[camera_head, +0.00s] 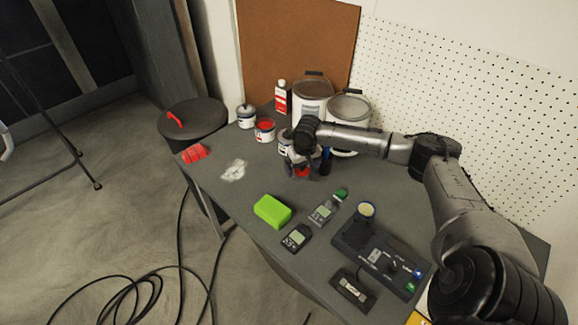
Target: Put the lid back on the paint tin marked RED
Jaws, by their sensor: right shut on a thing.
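An open paint tin with red paint inside (265,127) stands toward the back left of the grey table. Its label is too small to read. My right gripper (302,172) points down over the table, in front and to the right of that tin. It is shut on a small red thing, mostly hidden by the fingers; I cannot tell whether it is a lid. Another tin (285,137) is partly hidden behind my right gripper. A closed-looking small tin (246,118) stands left of the red paint.
Large white buckets (312,100) and a red-and-white bottle (281,97) stand at the back. A red cloth (195,153), green block (272,211), handheld meters (297,237) and a dark control box (380,255) lie on the table. The centre left is mostly clear.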

